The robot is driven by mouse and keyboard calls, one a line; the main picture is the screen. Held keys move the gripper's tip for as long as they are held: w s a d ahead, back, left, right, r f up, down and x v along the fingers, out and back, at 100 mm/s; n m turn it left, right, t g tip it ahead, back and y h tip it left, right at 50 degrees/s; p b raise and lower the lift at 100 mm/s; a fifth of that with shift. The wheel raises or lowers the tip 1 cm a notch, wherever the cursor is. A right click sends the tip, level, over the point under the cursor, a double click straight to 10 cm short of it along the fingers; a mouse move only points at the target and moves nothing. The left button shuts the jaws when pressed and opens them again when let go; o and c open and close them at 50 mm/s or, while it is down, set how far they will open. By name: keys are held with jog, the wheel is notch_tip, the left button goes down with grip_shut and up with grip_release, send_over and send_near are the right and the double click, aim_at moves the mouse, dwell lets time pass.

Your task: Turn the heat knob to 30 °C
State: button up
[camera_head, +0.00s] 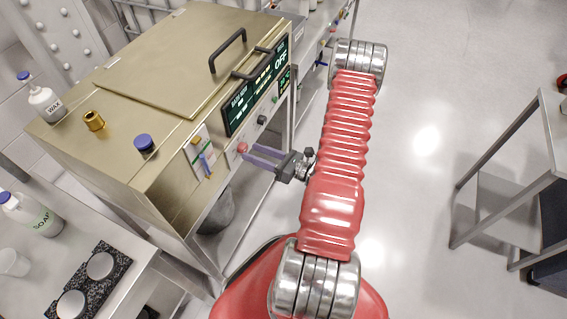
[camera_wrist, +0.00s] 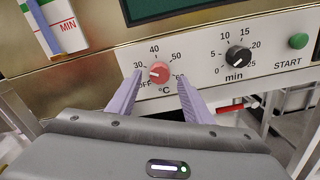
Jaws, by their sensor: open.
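The red heat knob (camera_wrist: 159,72) sits on the white panel in the wrist view, with OFF, 30, 40, 50 and 60 °C marked around it. A pale mark on its left side seems to face OFF, though it is small. The knob also shows as a pinkish spot in the head view (camera_head: 242,147). My gripper (camera_wrist: 160,77) is open, with one purple finger left of the knob and one right of it, and a visible gap on both sides. Its fingers also reach the panel in the head view (camera_head: 247,155). The bath's display (camera_head: 281,60) reads OFF.
A black minute knob (camera_wrist: 238,56) and a green START button (camera_wrist: 298,41) are to the right on the panel. A level gauge marked MIN (camera_wrist: 58,25) is at the upper left. The brass-coloured bath (camera_head: 150,75) has a lid with a black handle (camera_head: 228,50).

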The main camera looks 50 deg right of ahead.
jog(key=v, duration=1.1)
dwell(0.6)
